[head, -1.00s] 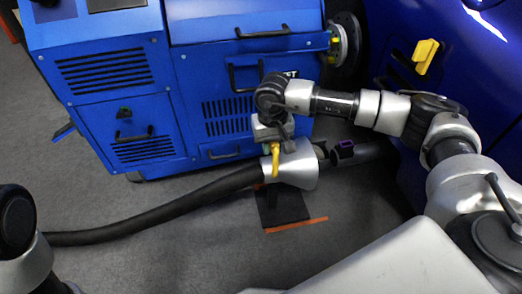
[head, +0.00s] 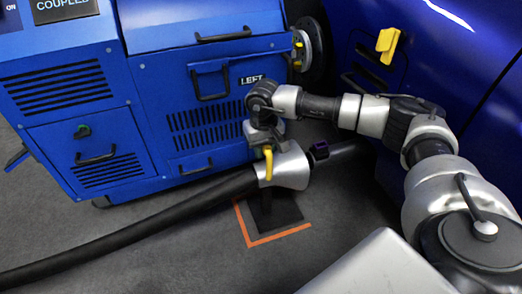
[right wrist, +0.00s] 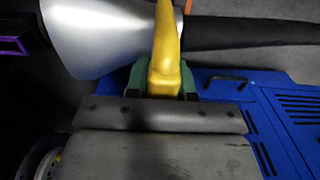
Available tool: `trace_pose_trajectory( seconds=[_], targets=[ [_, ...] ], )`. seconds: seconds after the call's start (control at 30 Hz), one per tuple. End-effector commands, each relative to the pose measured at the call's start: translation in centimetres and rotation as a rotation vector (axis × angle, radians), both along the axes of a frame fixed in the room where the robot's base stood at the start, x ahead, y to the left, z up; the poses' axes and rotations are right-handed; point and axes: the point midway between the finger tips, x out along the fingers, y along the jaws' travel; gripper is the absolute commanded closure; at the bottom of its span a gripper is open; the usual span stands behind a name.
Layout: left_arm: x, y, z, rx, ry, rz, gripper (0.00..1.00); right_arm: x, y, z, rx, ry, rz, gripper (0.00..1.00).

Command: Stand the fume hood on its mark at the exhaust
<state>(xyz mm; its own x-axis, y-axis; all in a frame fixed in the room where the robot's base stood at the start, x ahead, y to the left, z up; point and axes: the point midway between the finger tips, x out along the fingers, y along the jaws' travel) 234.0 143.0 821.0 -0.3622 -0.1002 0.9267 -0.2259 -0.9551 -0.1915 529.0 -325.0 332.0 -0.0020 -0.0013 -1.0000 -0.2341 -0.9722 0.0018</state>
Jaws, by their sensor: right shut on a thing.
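The fume hood (head: 284,170) is a silver cone with a black hose (head: 130,222) and a yellow handle (head: 268,163). My right gripper (head: 267,146) is shut on the handle from above. The hood's dark foot plate (head: 274,213) is inside the corner of the orange floor mark (head: 249,243); I cannot tell whether it touches the floor. The hood's wide mouth faces the exhaust pipe (head: 347,150) with its purple end piece (head: 320,150). In the right wrist view the handle (right wrist: 165,55) stands between the green fingers, with the hood (right wrist: 105,35) beyond. My left gripper is out of view.
The blue dynamometer cabinet (head: 100,125) with black handles stands just behind the hood. The blue car (head: 440,60), bearing a yellow block (head: 388,43), is at the right. Grey floor (head: 170,265) is free in front of the hose.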

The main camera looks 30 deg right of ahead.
Motion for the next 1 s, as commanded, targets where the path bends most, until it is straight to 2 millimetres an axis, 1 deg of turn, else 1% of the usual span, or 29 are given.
trace_pose_trajectory(
  seconds=[0.03,0.17,0.2,0.33,0.57,0.67,0.77,0.87,0.93,1.0],
  targets=[
    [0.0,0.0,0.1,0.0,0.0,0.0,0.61,0.1,0.0,0.3,0.001,-0.005,0.0,1.0],
    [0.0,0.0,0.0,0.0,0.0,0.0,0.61,0.1,0.0,0.1,0.0,-0.004,0.0,1.0],
    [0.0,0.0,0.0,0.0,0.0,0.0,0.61,0.0,0.0,-0.2,-0.001,0.001,0.0,0.71],
    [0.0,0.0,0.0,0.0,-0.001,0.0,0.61,0.0,0.0,-0.1,-0.001,0.001,0.0,0.51],
    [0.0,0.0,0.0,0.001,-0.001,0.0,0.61,0.0,0.0,-0.1,-0.001,0.0,0.0,0.51],
    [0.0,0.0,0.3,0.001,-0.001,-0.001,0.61,0.0,0.0,0.3,-0.001,0.0,0.0,0.51],
    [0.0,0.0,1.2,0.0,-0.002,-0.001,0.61,0.0,0.0,1.6,0.0,-0.001,0.0,0.51],
    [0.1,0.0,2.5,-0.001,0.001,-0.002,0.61,0.0,0.0,3.5,0.001,-0.002,0.0,0.51],
    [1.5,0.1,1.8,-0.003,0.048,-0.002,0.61,0.1,0.0,4.7,0.001,-0.002,0.0,0.51],
    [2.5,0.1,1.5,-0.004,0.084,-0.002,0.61,0.0,0.1,6.1,0.0,-0.002,0.0,0.51]
  ],
)
